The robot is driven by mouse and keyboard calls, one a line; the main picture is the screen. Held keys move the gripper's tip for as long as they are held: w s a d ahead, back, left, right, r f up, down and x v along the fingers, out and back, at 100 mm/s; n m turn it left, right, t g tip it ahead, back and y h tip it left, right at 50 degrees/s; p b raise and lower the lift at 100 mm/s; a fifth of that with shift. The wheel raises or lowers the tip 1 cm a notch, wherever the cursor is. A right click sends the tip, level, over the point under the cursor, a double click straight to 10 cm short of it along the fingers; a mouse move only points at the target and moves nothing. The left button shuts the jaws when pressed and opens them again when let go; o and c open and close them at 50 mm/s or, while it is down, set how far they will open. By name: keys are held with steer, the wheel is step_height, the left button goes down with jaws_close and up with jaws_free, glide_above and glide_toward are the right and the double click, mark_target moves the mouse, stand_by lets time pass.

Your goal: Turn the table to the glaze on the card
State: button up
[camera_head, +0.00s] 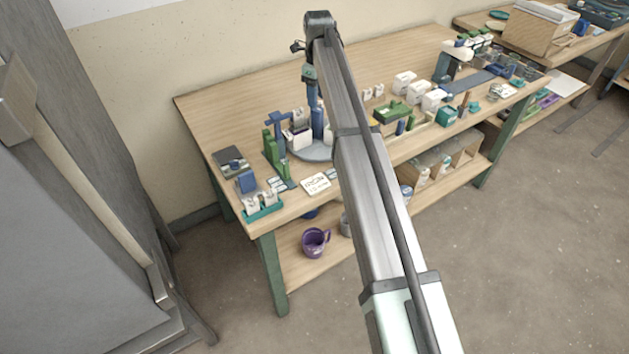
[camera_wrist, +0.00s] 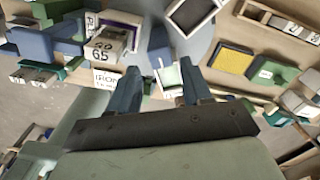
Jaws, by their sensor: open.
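A round grey turntable (camera_head: 318,153) stands near the left end of the workbench, partly hidden behind my arm. White and dark containers stand on it. The wrist view shows part of its grey disc (camera_wrist: 196,48) and a white box (camera_wrist: 108,42) with a purple edge and a marking that looks like "65" or "G5". A white card (camera_head: 315,184) with dark writing, too small to read, lies at the bench's front edge. My gripper (camera_wrist: 157,86) is open over the turntable area. A small pale green-and-white block (camera_wrist: 169,78) shows between its fingers; I cannot tell any contact.
A blue and green stand (camera_head: 277,145) is close left of the turntable. A teal tray (camera_head: 263,208) with white containers sits at the front left corner. White boxes and a green box (camera_head: 392,111) stand to the right. A purple mug (camera_head: 315,241) is on the lower shelf.

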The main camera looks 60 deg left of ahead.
steer(key=shift+n, duration=0.6)
steer(key=shift+f, duration=0.15)
steer(key=shift+f, duration=2.1)
steer(key=shift+c, duration=0.3)
jaws_close()
steer(key=n, duration=0.6)
steer(key=shift+n, duration=1)
